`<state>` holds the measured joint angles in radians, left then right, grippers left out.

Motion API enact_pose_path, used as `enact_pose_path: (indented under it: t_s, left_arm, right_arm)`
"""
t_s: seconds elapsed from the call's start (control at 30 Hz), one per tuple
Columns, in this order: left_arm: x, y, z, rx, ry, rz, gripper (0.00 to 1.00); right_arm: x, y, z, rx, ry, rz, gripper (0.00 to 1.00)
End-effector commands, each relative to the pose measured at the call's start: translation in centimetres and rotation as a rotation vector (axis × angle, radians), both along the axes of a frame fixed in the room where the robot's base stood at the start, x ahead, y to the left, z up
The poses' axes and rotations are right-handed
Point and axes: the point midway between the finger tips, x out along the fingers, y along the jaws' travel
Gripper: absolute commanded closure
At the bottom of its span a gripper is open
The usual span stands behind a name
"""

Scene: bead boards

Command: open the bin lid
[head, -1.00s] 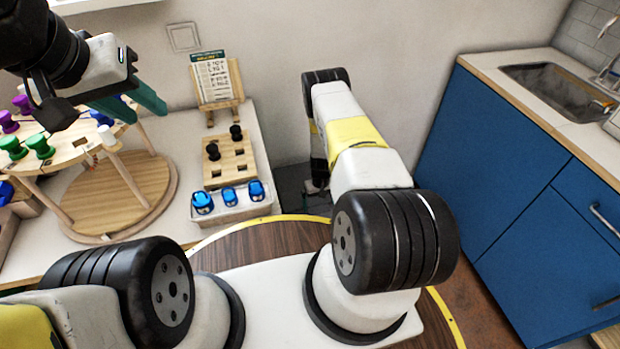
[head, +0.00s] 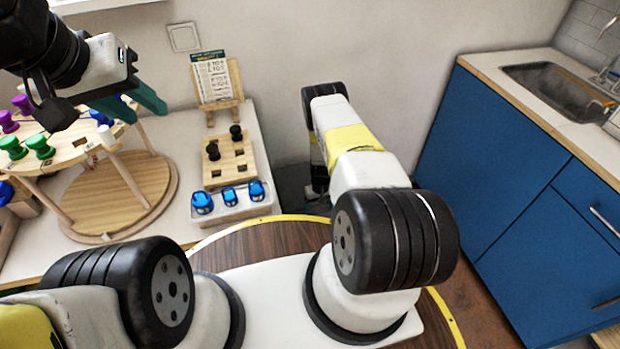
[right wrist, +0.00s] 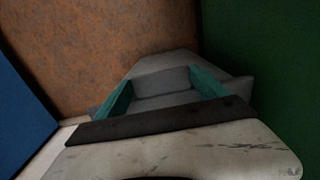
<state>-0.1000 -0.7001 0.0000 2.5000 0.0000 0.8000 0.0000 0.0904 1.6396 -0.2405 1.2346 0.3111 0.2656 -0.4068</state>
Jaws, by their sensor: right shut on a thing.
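The bin (head: 292,184) shows as a dark grey shape low in the gap between the white worktop and my right arm; the arm hides much of it. In the right wrist view, my right gripper (right wrist: 163,84) has its two teal fingers on either side of a grey piece (right wrist: 165,80), apparently part of the bin lid, and is shut on it. In the head view the right fingers are hidden or too small to make out. My left gripper (head: 135,108) hangs empty at the upper left, its teal fingers apart, beside a wooden stand (head: 120,195).
The worktop holds a peg board (head: 228,163), a white tray (head: 232,212) of blue pieces and a small easel (head: 218,92). A blue cabinet (head: 490,165) with a sink stands at the right. A dark green surface (right wrist: 270,70) fills the right of the wrist view.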

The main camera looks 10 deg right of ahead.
Motion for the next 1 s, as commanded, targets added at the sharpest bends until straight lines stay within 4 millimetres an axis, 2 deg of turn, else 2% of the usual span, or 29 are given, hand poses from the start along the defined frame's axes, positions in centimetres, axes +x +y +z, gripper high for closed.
enact_pose_path:
  t_s: [0.17, 0.37, 0.5, 0.63, 0.8, 1.0]
  left_arm:
    - [0.0, 0.0, 0.0, 0.000, 0.000, 0.000, 0.64]
    - [0.0, 0.0, 0.0, 0.000, 0.000, 0.000, 0.64]
    - [0.0, 0.0, 0.0, 0.000, 0.000, 0.000, 0.64]
    - [0.0, 0.0, 0.0, 0.000, 0.000, 0.000, 0.64]
    - [0.0, 0.0, 0.0, 0.000, 0.000, 0.000, 0.64]
    - [0.0, 0.0, 0.0, 0.000, 0.000, 0.000, 0.64]
  right_arm:
    - [0.1, 0.0, 0.2, 0.000, 0.005, 0.001, 0.91]
    - [0.5, 0.0, 2.0, -0.003, 0.061, 0.001, 0.91]
    - [1.0, 0.0, 4.4, -0.005, 0.126, -0.001, 0.91]
    - [1.9, 0.1, 7.2, -0.004, 0.121, -0.001, 0.91]
    - [3.7, 0.1, 10.6, -0.005, 0.115, 0.000, 0.91]
    - [5.9, 0.2, 13.8, -0.006, 0.107, 0.000, 0.91]
